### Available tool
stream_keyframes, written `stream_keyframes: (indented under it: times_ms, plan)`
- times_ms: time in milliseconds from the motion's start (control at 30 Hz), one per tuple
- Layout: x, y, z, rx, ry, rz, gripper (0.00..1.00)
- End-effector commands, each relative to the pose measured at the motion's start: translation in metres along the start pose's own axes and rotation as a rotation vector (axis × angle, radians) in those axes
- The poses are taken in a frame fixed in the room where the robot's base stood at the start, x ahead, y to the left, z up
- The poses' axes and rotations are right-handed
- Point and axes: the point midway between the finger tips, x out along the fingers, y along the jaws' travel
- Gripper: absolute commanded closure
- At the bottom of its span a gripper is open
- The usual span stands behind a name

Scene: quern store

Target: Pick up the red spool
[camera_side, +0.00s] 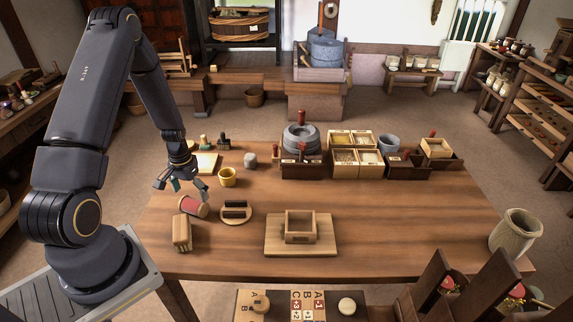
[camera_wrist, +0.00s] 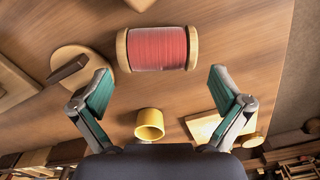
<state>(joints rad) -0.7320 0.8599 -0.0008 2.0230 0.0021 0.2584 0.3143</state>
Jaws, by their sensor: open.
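The red spool (camera_side: 195,206) lies on its side near the left end of the wooden table, with pale wooden flanges at its ends. In the wrist view the red spool (camera_wrist: 158,48) lies across the upper middle, ahead of the fingertips. My gripper (camera_side: 182,185) is just above the spool in the side view. In the wrist view my gripper (camera_wrist: 158,80) has its two green-padded fingers spread wide, with nothing between them. The spool appears apart from both fingers.
A yellow cup (camera_side: 227,177) stands behind the spool. A round wooden board with a dark piece (camera_side: 236,214) is to its right, and a wooden block (camera_side: 182,233) stands in front. A square wooden box (camera_side: 300,227) on a board is mid-table.

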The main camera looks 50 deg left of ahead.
Motion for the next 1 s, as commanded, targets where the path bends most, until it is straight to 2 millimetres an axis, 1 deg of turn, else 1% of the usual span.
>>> stream_keyframes:
  times_ms: [200,300,400,600,1000]
  plan:
    - [0.033,0.003,0.008,0.001,-0.004,0.001,0.0]
    - [0.045,0.003,0.007,0.001,-0.003,0.001,0.0]
    - [0.05,0.002,0.006,0.001,0.0,0.0,0.0]
    - [0.05,0.002,0.006,0.001,0.0,0.0,0.0]
    - [0.05,0.002,0.006,0.0,0.0,0.0,0.42]
